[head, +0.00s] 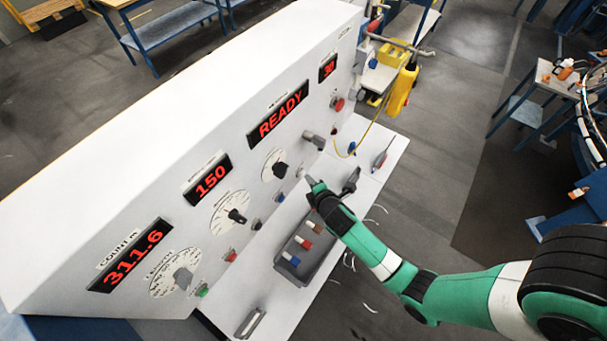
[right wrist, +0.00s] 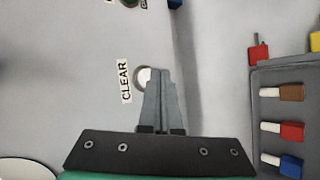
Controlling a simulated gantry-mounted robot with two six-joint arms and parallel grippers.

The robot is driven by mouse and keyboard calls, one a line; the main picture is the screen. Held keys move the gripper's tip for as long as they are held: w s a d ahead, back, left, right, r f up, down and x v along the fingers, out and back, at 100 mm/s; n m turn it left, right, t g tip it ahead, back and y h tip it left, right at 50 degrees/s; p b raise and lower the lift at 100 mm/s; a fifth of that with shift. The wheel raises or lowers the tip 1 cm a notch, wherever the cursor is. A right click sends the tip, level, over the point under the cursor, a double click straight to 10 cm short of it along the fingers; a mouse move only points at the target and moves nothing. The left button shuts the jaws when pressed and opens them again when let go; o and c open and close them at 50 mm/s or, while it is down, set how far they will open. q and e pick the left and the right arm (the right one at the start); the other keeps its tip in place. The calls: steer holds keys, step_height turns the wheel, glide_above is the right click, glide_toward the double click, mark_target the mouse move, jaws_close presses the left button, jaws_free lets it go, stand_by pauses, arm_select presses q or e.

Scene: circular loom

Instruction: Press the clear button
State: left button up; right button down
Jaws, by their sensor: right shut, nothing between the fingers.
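The clear button (right wrist: 144,76) is a round white button on the grey panel, beside its printed CLEAR label (right wrist: 125,82) in the right wrist view. My right gripper (right wrist: 161,74) is shut and empty. Its fingertips overlap the button's right side in that view and hide part of it. I cannot tell whether they touch it. In the head view my right gripper (head: 312,184) is close to the lower part of the console face, above the shelf. My left gripper is not in view.
The white console (head: 150,110) carries red displays, including READY (head: 278,118), and several dials and knobs. A grey tray (head: 312,262) with brown, red and blue-ended pieces lies on the shelf below my right arm. A yellow stand (head: 402,88) is at the console's far end.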

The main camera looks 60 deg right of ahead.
steer(key=shift+w, duration=0.45)
stand_by(0.6)
steer(key=shift+s, duration=0.15)
steer(key=shift+s+p, duration=0.45)
steer(key=shift+s, duration=0.25)
steer(key=shift+s+a+p, duration=0.15)
steer(key=shift+s+p, duration=0.45)
steer(key=shift+s, duration=0.65)
steer(key=shift+s+a+p, duration=0.15)
steer(key=shift+s+p, duration=0.45)
steer(key=shift+s, duration=0.65)
